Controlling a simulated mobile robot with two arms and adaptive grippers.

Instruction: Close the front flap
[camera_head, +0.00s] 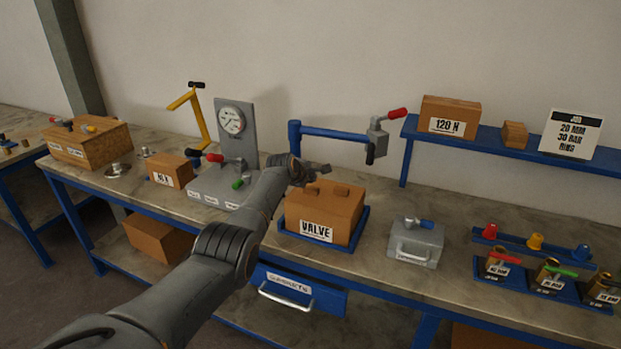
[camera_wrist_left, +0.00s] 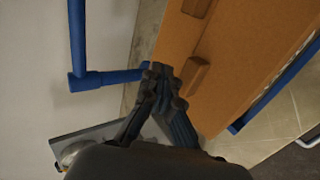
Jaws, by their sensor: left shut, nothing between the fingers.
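The brown box labelled VALVE (camera_head: 317,231) sits in a blue tray (camera_head: 362,222) on the bench. Two small brown blocks (camera_head: 342,190) show on its top. No flap standing up from it can be made out in the head view. My left gripper (camera_head: 322,169) is above the back left part of the box, shut and empty. In the left wrist view its fingertips (camera_wrist_left: 166,76) are together beside one brown block on the box top (camera_wrist_left: 245,60); whether they touch it I cannot tell. My right gripper is not in view.
Behind the box is a blue post with a swing arm (camera_head: 340,133), also in the left wrist view (camera_wrist_left: 105,78). A gauge stand (camera_head: 235,125) is on the left, a grey case (camera_head: 416,243) on the right. A drawer (camera_head: 290,288) is below the bench top.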

